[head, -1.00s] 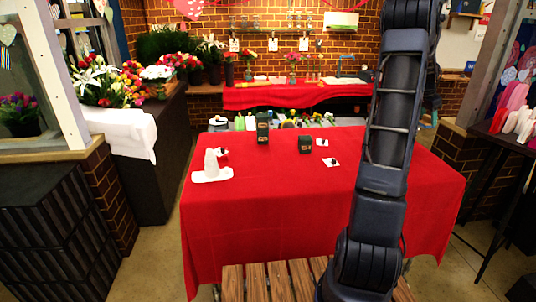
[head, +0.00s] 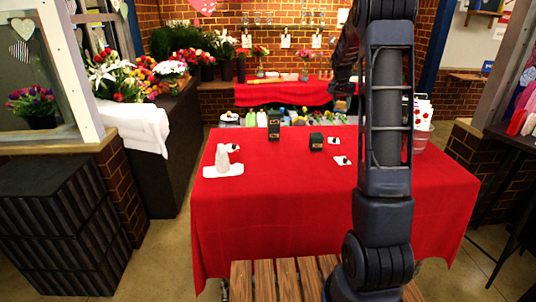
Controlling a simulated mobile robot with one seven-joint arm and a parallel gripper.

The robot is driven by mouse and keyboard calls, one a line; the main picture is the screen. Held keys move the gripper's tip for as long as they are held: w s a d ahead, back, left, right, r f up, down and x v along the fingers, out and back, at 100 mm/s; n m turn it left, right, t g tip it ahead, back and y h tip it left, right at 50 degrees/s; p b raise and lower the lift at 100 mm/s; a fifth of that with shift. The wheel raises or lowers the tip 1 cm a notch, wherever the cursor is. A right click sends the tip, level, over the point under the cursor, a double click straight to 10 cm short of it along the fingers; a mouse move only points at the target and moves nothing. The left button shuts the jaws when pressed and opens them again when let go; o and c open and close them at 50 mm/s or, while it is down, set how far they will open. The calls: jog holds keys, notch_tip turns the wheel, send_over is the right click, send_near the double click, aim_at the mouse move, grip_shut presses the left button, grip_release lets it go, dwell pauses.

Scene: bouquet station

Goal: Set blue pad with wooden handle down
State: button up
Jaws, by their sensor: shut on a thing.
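My gripper (head: 345,75) is in the upper right of the head view, partly behind my arm, above the back edge of the red-covered table. A small tan piece (head: 342,88) shows at its lower end, which looks like the wooden handle of the blue pad. The pad's blue part cannot be made out. The gripper is closed on this thing and holds it in the air, clear of the near tabletop.
A clear bucket (head: 423,125) stands at the back right. A second red-covered table (head: 270,97) is behind.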

jog(key=s+a+n+t+y, duration=0.1)
jog(key=a+n, duration=0.3)
jog(key=a, duration=1.3)
jog(key=s+a+n+y, duration=0.2)
jog(key=a+n, duration=0.2)
jog(key=a, duration=1.3)
jog(key=f, duration=1.9)
jog(key=shift+w+a+f, duration=0.2)
jog(key=shift+w, duration=0.05)
jog(key=shift+f, duration=0.1)
jog(key=o, duration=1.2)
